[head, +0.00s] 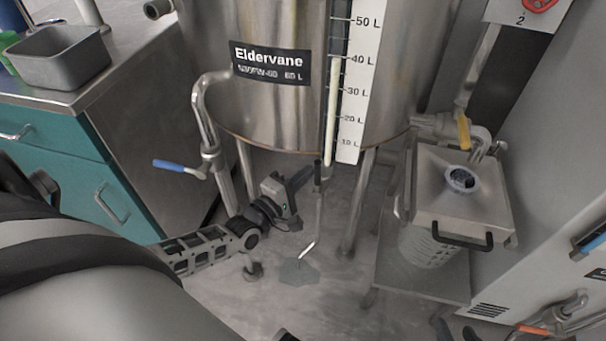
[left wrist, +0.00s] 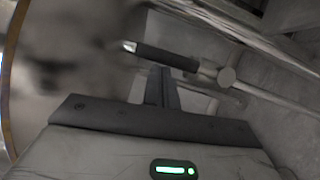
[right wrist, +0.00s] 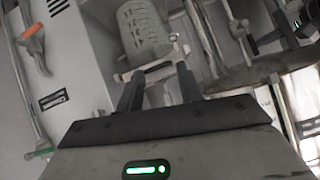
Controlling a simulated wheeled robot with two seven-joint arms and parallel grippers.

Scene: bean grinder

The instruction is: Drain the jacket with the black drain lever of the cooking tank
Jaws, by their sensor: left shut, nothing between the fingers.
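The steel cooking tank (head: 285,115) stands on legs at the top centre of the head view. The black drain lever (head: 318,177) points roughly upright under it, above a thin pipe (head: 319,225) that bends down towards the floor. My left gripper (head: 302,178) is under the tank, shut and empty, its fingertips close beside the lever. In the left wrist view the lever's black grip (left wrist: 165,57) lies across just beyond the shut fingertips (left wrist: 161,72); I cannot tell whether they touch. My right gripper (right wrist: 158,75) is open and empty in the right wrist view.
A blue-handled valve (head: 180,167) is on the left pipe. A yellow lever (head: 464,134) is above a lidded container (head: 465,200) on a stand at the right. Tank legs (head: 357,215) flank the lever. A grey patch (head: 299,272) lies on the floor below the pipe.

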